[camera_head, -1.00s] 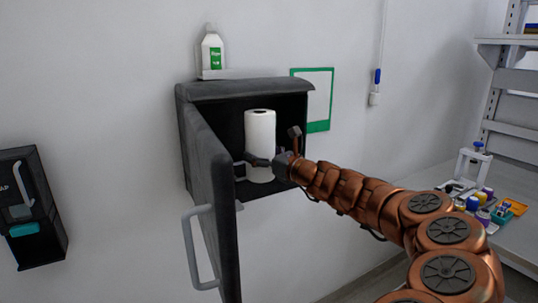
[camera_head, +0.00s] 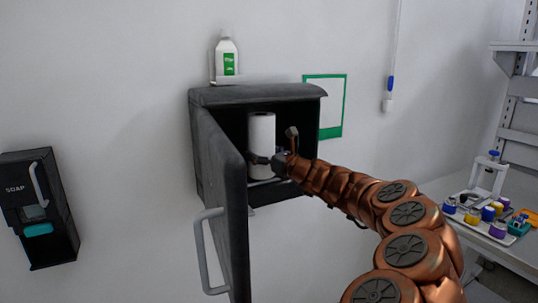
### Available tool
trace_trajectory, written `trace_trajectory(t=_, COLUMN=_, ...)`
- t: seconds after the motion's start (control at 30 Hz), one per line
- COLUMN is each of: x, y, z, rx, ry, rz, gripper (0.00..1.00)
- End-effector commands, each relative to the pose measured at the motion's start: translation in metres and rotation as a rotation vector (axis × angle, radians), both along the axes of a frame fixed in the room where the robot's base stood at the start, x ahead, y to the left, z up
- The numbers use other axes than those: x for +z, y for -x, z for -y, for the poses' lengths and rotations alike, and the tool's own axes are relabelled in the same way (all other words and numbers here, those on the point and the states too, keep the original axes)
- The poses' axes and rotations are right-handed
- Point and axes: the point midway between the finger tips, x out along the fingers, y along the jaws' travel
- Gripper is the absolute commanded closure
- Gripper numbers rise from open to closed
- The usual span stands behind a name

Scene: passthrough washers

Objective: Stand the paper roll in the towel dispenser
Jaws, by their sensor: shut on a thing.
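The white paper roll (camera_head: 262,132) is upright inside the dark towel dispenser (camera_head: 255,95), a wall box with its door (camera_head: 228,200) swung open toward me on the left. My gripper (camera_head: 264,160) reaches in from the right and is shut on the lower part of the roll. The roll's bottom end shows below my fingers. I cannot tell whether it touches the dispenser floor.
A white bottle with a green label (camera_head: 227,56) stands on a small ledge above the dispenser. A soap dispenser (camera_head: 38,200) hangs at the left. A green-framed sheet (camera_head: 333,135) is on the wall. A tray of bottles (camera_head: 490,226) sits on a shelf at right.

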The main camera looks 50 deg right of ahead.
Motion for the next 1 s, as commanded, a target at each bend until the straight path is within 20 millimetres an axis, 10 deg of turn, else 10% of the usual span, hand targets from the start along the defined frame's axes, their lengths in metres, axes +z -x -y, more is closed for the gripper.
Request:
trace_trajectory(t=0.97, x=-0.012, y=-0.024, z=0.008, rx=0.0, ry=0.002, rz=0.001, gripper=0.72)
trace_trajectory(t=1.0, x=-0.012, y=-0.024, z=0.008, rx=0.0, ry=0.002, rz=0.001, gripper=0.12)
